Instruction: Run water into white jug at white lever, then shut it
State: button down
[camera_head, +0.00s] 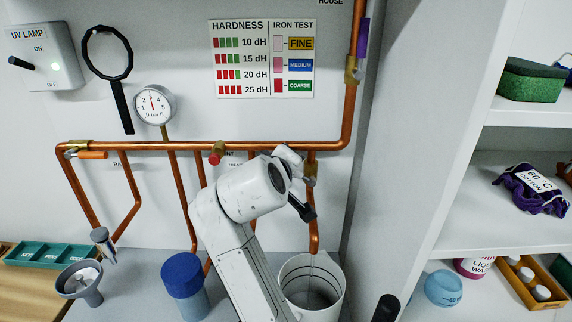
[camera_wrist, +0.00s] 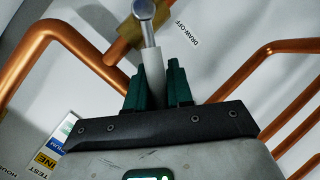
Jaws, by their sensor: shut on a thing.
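The white jug (camera_head: 326,311) stands upright on the counter in the head view, under the copper draw-off spout (camera_head: 314,240). A thin pale line runs from the spout's mouth into the jug; it looks like a stream of water. The water level in the jug is hard to tell. In the wrist view the white lever (camera_wrist: 153,62) sits on a metal stem at the brass draw-off valve (camera_wrist: 122,42). My gripper (camera_wrist: 152,82) is shut on the lever, one green finger on each side. In the head view my wrist hides most of the lever.
A blue-lidded vessel (camera_head: 184,278) stands left of my arm. A grey funnel-shaped cup (camera_head: 80,285) and a teal tray (camera_head: 48,254) are farther left. A red knob (camera_head: 215,158) and an orange lever (camera_head: 92,155) sit on the pipes. A white partition and shelves (camera_head: 520,235) bound the right side.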

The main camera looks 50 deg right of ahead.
jog(key=shift+f, duration=0.1)
jog(key=c, duration=1.1)
grip_release()
